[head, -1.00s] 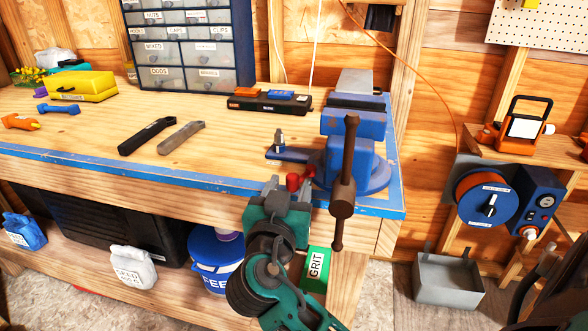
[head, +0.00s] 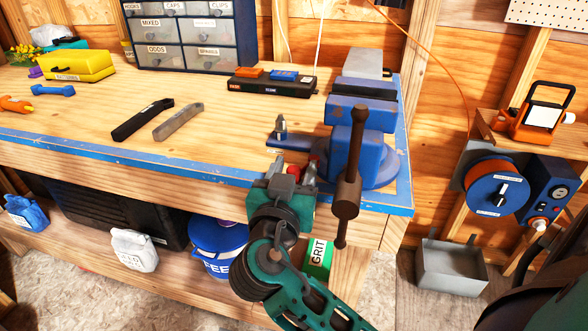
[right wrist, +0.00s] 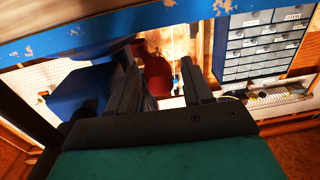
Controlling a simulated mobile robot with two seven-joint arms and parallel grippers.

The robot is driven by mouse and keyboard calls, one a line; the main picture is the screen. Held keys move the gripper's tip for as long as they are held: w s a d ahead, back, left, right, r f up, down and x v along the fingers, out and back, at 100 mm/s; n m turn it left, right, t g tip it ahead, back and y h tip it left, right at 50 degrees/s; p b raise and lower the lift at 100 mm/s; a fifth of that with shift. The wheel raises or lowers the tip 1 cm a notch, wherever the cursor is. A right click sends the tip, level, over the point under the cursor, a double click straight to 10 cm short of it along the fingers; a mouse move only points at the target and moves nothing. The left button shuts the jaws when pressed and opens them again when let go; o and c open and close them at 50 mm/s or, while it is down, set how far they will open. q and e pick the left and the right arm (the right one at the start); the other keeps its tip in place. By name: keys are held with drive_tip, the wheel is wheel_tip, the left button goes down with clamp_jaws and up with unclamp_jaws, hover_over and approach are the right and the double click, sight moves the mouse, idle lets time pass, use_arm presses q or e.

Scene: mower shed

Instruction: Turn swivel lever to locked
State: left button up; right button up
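The blue bench vise (head: 362,133) stands on the bench's front right corner, with its dark handle bar (head: 348,190) hanging upright in front. A red knob (head: 314,165), which looks like the end of the swivel lever, shows low at the vise's left side, partly hidden by my right gripper. My right gripper (head: 294,171) is at the bench's front edge, left of the handle bar. In the right wrist view its fingers are apart, with the red knob (right wrist: 156,76) seen between them; I cannot tell whether they touch it. My left gripper is not in view.
A black-handled tool (head: 142,120) and a grey bar (head: 178,122) lie on the bench (head: 90,108) left of the vise. A dark tray (head: 270,84) lies behind. A green GRIT box (head: 318,258) and blue bucket (head: 217,245) stand below. A cable reel (head: 492,194) is at right.

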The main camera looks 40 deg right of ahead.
drive_tip(key=shift+f, duration=0.1)
clamp_jaws()
idle(0.3)
drive_tip(key=shift+f, duration=0.15)
